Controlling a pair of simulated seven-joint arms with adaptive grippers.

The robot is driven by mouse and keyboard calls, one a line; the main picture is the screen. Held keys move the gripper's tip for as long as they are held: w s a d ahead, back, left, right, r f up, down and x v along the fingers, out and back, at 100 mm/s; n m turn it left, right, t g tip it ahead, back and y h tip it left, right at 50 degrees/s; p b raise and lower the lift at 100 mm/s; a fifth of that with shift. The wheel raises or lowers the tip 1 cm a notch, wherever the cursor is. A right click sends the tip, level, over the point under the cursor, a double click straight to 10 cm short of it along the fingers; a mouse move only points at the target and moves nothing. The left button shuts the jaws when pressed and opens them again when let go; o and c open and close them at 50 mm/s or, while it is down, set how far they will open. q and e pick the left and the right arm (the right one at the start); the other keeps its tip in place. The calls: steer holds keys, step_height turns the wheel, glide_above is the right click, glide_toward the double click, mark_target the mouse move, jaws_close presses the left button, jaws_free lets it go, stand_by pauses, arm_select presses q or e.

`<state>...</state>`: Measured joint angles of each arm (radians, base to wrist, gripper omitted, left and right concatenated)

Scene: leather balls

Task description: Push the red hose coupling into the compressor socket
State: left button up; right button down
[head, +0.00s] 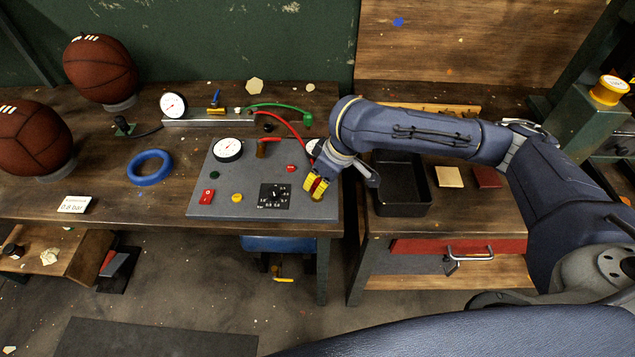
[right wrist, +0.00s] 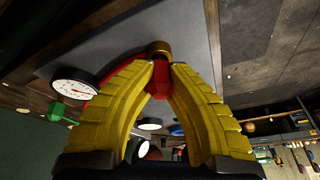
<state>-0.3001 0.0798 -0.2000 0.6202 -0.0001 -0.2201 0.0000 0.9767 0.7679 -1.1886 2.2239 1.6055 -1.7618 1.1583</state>
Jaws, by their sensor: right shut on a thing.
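My right gripper (head: 316,185) is at the right end of the grey control panel (head: 222,180). Its yellow fingers are shut on the red hose coupling (right wrist: 160,78), which shows between the fingertips in the right wrist view. The red hose (head: 288,126) arcs from the back of the bench to the gripper. The brass compressor socket (right wrist: 158,48) is directly beyond the coupling, in line with it. The two look touching or nearly so; I cannot tell how deep the coupling sits. My left gripper is not in view.
A green hose (head: 280,105) lies behind the panel. The panel carries a gauge (head: 228,149), a black dial (head: 274,195) and a red switch (head: 206,196). A black tray (head: 402,208) stands right of the gripper. Two leather balls and a blue ring (head: 149,180) are at left.

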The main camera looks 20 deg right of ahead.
steer(key=shift+f, duration=0.25)
steer(key=c, duration=1.3)
jaws_free()
steer(key=shift+c, duration=0.2)
steer(key=v, duration=1.2)
